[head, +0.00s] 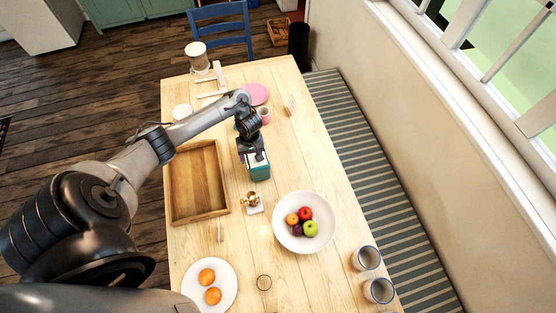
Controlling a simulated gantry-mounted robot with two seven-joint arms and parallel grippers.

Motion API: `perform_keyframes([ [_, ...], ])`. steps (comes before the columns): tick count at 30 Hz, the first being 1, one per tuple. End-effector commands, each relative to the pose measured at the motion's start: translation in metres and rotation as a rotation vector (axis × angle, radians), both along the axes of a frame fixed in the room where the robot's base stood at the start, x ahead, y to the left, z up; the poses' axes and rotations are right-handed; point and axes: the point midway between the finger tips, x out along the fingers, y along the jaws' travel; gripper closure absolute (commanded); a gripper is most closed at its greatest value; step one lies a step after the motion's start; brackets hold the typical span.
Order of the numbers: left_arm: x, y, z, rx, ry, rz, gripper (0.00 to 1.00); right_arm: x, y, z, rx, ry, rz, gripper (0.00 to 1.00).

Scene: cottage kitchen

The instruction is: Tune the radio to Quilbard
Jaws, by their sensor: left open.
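A small teal box with a pale top edge (260,173), which looks like the radio, stands on the wooden table near its middle. My left gripper (256,157) is open and points down right at the top of this box, covering part of it. I cannot tell whether its fingers touch the box. The radio's dial, knob and any station names are hidden or too small to read. My right gripper is not in view.
An empty wooden tray (198,183) lies left of the box. A small brass object (251,200) stands just in front of the box, and a white fruit bowl (284,236) to the right.

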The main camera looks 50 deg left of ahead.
Motion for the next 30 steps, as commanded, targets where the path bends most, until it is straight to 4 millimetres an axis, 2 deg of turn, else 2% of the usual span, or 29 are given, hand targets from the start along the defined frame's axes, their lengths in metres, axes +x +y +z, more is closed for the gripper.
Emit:
perform_keyframes([
  [1,0.014,0.009,0.01,0.015,-0.028,0.002,0.42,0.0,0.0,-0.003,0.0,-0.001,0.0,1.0],
  [3,0.027,0.015,0.021,0.025,-0.055,0.005,0.42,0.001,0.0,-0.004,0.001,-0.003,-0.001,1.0],
  [8,0.045,0.018,0.029,0.03,-0.09,0.006,0.42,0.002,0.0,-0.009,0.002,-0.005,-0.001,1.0],
  [15,0.046,0.017,0.001,0.028,-0.093,0.007,0.42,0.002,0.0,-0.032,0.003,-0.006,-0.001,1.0],
  [24,0.046,0.018,-0.044,0.03,-0.092,0.007,0.42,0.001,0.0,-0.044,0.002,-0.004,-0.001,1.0],
  [30,0.046,0.017,-0.065,0.03,-0.093,0.006,0.42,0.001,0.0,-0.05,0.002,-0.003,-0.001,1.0],
])
